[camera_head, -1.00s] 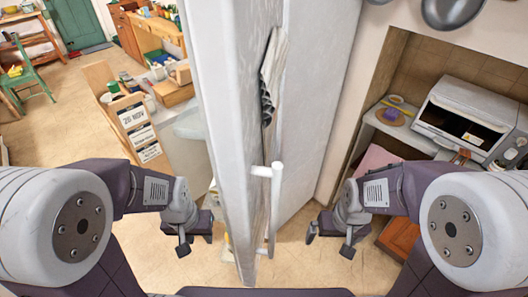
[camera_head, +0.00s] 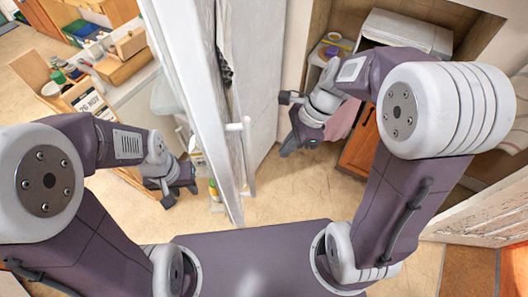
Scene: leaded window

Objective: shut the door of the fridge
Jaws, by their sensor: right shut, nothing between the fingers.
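The white fridge door (camera_head: 181,62) stands open, seen nearly edge-on and slanting down the middle of the view. Its upright white bar handle (camera_head: 248,160) is on the right-hand side of the door. My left gripper (camera_head: 180,196) is left of the door, low and near its lower part, with a small visible gap from it. Its finger opening is not clear. My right gripper (camera_head: 288,125) is shut and empty, to the right of the handle and apart from it. The fridge's inside is mostly hidden.
Bottles (camera_head: 197,163) show just left of the door. A white appliance (camera_head: 408,32) stands in the alcove at right, above a wooden cabinet (camera_head: 359,143). Floor (camera_head: 290,195) is clear between door and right arm.

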